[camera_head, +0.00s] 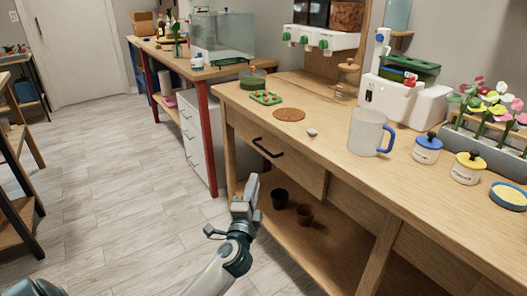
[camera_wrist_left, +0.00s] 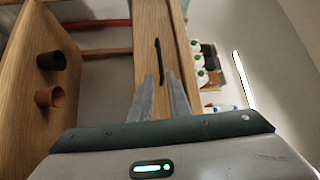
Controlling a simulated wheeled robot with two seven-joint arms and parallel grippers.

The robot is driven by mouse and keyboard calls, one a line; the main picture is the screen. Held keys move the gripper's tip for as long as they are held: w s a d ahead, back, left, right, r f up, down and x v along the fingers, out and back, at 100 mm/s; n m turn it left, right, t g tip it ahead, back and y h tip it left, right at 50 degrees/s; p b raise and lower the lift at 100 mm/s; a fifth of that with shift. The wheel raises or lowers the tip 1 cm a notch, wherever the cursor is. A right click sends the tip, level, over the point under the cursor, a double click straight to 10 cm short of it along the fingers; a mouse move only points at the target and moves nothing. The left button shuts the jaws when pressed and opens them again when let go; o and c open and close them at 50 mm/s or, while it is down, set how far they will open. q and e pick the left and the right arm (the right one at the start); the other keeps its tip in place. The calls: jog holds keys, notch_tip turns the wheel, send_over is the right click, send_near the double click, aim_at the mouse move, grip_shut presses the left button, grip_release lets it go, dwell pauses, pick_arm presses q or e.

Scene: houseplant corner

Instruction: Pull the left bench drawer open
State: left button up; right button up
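The left bench drawer (camera_head: 295,172) is a wooden front under the bench top with a dark bar handle (camera_head: 267,148). It looks shut, flush with the bench front. My left gripper (camera_head: 246,184) is in front of and below the handle, apart from it. In the left wrist view its two grey fingers (camera_wrist_left: 162,97) are spread with a gap between them and nothing held. The handle (camera_wrist_left: 158,60) shows there just beyond the fingertips, roughly in line with the gap. My right gripper is not in view.
The bench top (camera_head: 330,150) holds a clear mug (camera_head: 367,132), a cork disc (camera_head: 289,114) and lidded jars. A black pot (camera_head: 280,198) and a brown pot (camera_head: 304,213) stand on the lower shelf. The floor (camera_head: 120,190) left of the bench is clear.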

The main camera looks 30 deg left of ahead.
aim_at(263, 148)
pick_arm(q)
jog(key=shift+w, duration=0.15)
jog(key=b+x, duration=0.1)
jog(key=x, duration=1.6)
jog(key=shift+a, duration=0.1)
grip_shut()
